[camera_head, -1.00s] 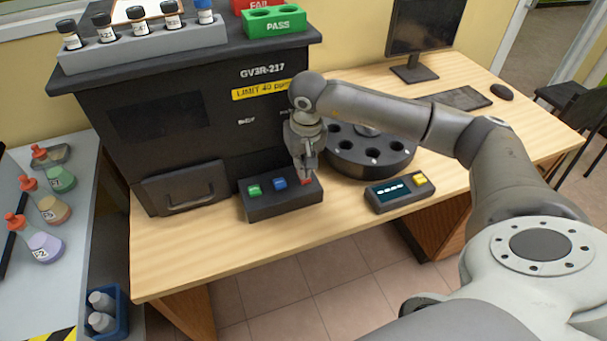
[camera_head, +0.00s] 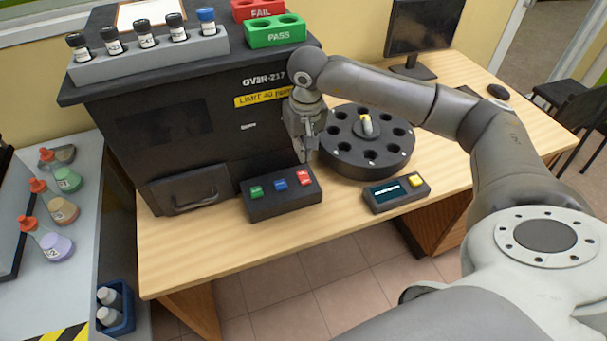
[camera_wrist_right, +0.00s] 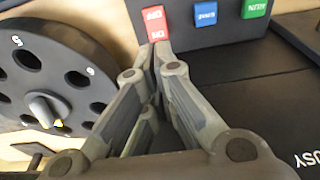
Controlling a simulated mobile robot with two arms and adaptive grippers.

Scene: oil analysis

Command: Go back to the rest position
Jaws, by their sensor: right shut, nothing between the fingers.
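My right gripper (camera_head: 306,158) is shut and empty, pointing down just above and behind the red button (camera_head: 303,177) of the black button box (camera_head: 285,205). The box also carries a green button (camera_head: 256,192) and a blue button (camera_head: 280,184). In the right wrist view the closed fingertips (camera_wrist_right: 158,48) lie just in front of the red button (camera_wrist_right: 154,22), with the blue button (camera_wrist_right: 205,12) beside it. A small gap between fingertips and red button shows in the head view. My left gripper is not in view.
The black analyzer (camera_head: 190,130) stands right behind the gripper, with a vial rack (camera_head: 150,58) on top. A round carousel (camera_head: 352,160) is close on the right. A display box (camera_head: 396,193) stands on the table (camera_head: 190,262). Flasks stand on the left bench.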

